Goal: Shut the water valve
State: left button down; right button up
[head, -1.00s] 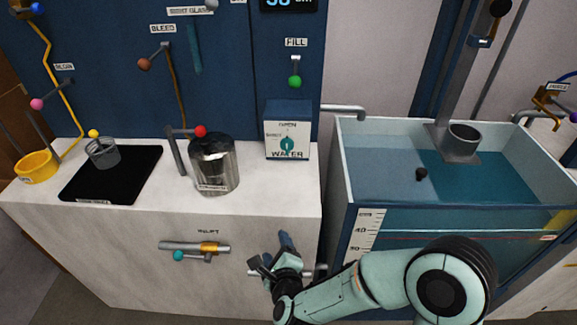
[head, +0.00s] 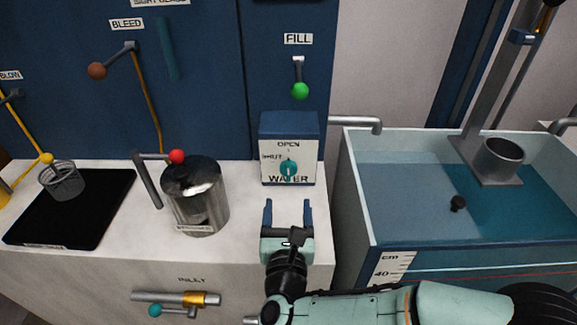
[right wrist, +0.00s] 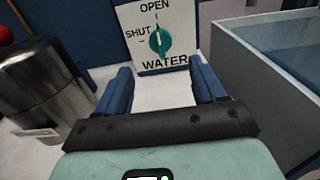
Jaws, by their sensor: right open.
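The water valve is a teal knob (head: 289,167) on the white front of a blue box (head: 290,123) that stands on the white counter. Its face reads OPEN at the top, SHUT at the left and WATER below. In the right wrist view the knob (right wrist: 160,41) stands close to upright, with a light mark near its top toward OPEN. My right gripper (head: 287,207) is open and empty, in front of and below the knob, its two blue fingers pointing at the box. It is apart from the knob. My left gripper is not in view.
A steel canister (head: 195,200) with a red-knobbed lever (head: 176,157) stands left of the box. A green FILL knob (head: 300,91) hangs above the box.

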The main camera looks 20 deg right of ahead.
aim_at(288, 174)
jog(key=x, duration=1.1)
jog(key=shift+w+d, duration=0.2)
jog(key=shift+w, duration=0.15)
jog(key=c, duration=1)
jog(key=shift+c, duration=0.2)
